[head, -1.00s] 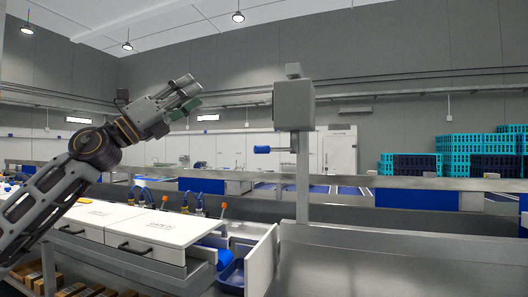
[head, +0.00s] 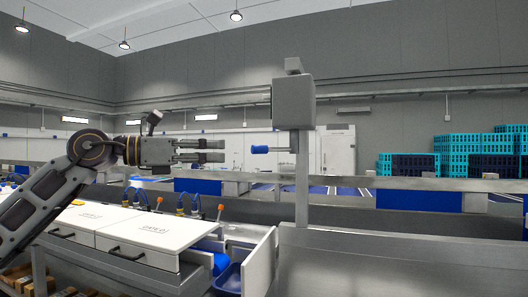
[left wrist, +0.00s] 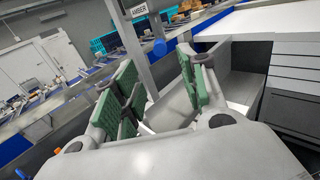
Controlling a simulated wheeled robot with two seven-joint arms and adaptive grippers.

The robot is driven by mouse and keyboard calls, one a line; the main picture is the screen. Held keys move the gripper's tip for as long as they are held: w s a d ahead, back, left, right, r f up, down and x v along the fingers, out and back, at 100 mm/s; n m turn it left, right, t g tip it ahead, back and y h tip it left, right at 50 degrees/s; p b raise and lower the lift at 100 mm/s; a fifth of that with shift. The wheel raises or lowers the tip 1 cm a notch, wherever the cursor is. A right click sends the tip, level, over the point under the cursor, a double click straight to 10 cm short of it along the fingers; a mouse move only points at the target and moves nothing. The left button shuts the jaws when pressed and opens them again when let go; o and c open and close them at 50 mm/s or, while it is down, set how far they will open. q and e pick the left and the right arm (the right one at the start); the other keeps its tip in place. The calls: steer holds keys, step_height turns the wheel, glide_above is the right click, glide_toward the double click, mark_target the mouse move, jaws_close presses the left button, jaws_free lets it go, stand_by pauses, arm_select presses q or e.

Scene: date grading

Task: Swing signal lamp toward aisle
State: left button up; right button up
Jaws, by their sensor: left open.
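The signal lamp (head: 294,103) is a grey box on an upright grey post (head: 302,190) right of the picture's middle in the head view. A blue handle (head: 260,149) sticks out to the left from below the box. In the left wrist view the blue handle (left wrist: 159,47) shows end-on beyond the fingers, near a label reading AMBER (left wrist: 137,11). My left gripper (head: 222,150) is open and empty, level with the handle and pointing at it, with a gap between. Its green-padded fingers (left wrist: 160,76) stand apart in the left wrist view. My right gripper is not in view.
White drawer units (head: 140,240) stand below my left arm. An open drawer with a blue bin (head: 229,278) is left of the post. A bare steel counter (head: 390,265) lies at right. Teal crates (head: 484,143) are stacked far right. Orange-tipped levers (head: 220,208) rise behind the drawers.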

mark_target(258, 150)
arm_select(q)
steer(key=shift+d, duration=0.2)
steer(key=p+x, duration=0.4)
steer(key=x, duration=0.9)
steer(key=shift+w+d, duration=0.15)
stand_by(0.4)
jaws_close()
